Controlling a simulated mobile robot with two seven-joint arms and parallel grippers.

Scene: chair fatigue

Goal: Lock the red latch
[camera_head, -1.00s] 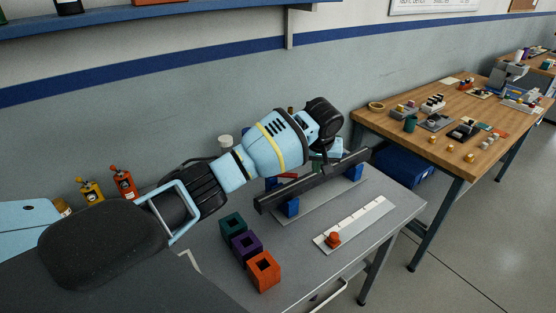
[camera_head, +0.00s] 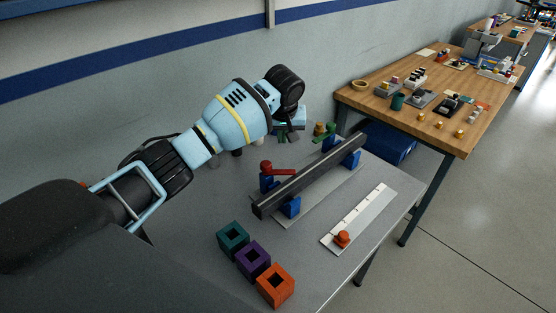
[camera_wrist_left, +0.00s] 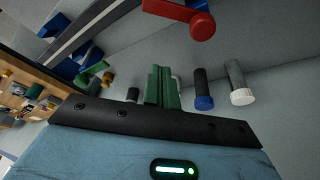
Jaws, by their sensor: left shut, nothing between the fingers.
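The red latch (camera_head: 280,172) is a lever with a round knob on a blue post, left of a long dark bar (camera_head: 308,177). Its arm points right, toward the bar; I cannot tell whether it touches the bar. In the left wrist view the red latch (camera_wrist_left: 188,20) is at the top. A green latch (camera_head: 325,132) stands farther along the bar. My left gripper (camera_head: 288,137) is shut and empty, beyond the red latch and apart from it. Its closed fingers (camera_wrist_left: 163,88) show in the left wrist view. My right gripper is not in view.
Blue clamps (camera_head: 291,208) carry the bar on a pale plate (camera_head: 325,195). Teal, purple and orange (camera_head: 275,285) blocks stand in front. A white strip (camera_head: 365,213) with an orange knob lies right. In the wrist view, a blue-capped cylinder (camera_wrist_left: 203,90) and white-capped cylinder (camera_wrist_left: 239,83) stand near the fingers.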

